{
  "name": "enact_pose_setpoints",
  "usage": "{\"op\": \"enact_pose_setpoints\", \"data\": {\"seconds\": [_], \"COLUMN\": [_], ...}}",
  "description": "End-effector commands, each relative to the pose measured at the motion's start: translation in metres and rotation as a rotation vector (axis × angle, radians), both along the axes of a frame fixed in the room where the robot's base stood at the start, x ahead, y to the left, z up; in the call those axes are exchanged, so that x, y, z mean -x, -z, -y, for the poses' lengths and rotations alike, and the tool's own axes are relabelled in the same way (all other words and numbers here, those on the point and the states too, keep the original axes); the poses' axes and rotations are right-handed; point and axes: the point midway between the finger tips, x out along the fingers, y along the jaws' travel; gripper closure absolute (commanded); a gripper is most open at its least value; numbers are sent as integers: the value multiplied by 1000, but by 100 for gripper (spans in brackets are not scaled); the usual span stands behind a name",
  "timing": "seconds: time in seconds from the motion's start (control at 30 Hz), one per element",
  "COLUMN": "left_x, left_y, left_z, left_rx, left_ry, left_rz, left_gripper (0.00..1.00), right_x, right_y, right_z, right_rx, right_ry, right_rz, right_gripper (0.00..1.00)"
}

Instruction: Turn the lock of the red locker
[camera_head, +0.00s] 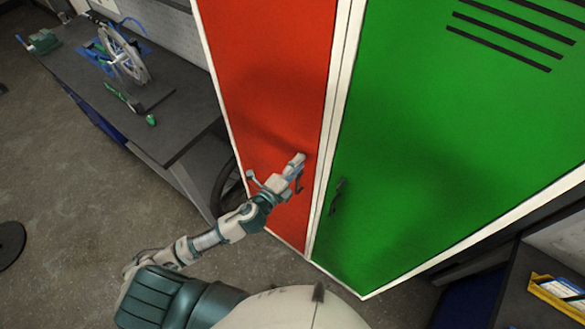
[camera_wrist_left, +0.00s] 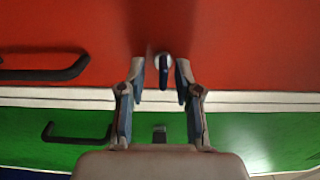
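The red locker (camera_head: 268,70) stands upright in the middle of the head view. My left gripper (camera_head: 297,165) is at its door, near the right edge. In the left wrist view, the lock (camera_wrist_left: 164,66) is a round light metal piece with a dark upright knob on the red door (camera_wrist_left: 230,45). My left gripper (camera_wrist_left: 160,86) is open, with one fingertip on each side of the lock. A gap shows between the knob and each finger. In the head view the gripper hides the lock. My right gripper is not in view.
A dark handle (camera_wrist_left: 45,74) is on the red door beside the lock. The green locker (camera_head: 440,130) adjoins it, with its own handle (camera_head: 338,196) and lock (camera_wrist_left: 160,132). A workbench (camera_head: 165,105) with a wheel (camera_head: 124,55) stands left. A yellow tray (camera_head: 558,297) is lower right.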

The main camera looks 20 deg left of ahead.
Motion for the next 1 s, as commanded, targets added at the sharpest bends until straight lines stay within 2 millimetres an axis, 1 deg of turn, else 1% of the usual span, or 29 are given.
{"op": "enact_pose_setpoints", "data": {"seconds": [0.07,0.17,0.4,0.5,0.6,0.8,1.0], "left_x": [6,19,67,83,96,109,111], "left_y": [1,2,3,3,3,2,2], "left_z": [-2,-7,-25,-30,-35,-40,-41], "left_rx": [0,0,0,-1,1,1,-1], "left_ry": [0,0,-1,0,-1,0,0], "left_rz": [-2,-4,-8,-7,-7,-4,-4], "left_gripper": [67,67,67,67,67,67,67], "right_x": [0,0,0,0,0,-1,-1], "right_y": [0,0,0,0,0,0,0], "right_z": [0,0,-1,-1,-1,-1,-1], "right_rx": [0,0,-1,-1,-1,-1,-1], "right_ry": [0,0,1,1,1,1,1], "right_rz": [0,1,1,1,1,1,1], "right_gripper": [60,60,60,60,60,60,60]}}
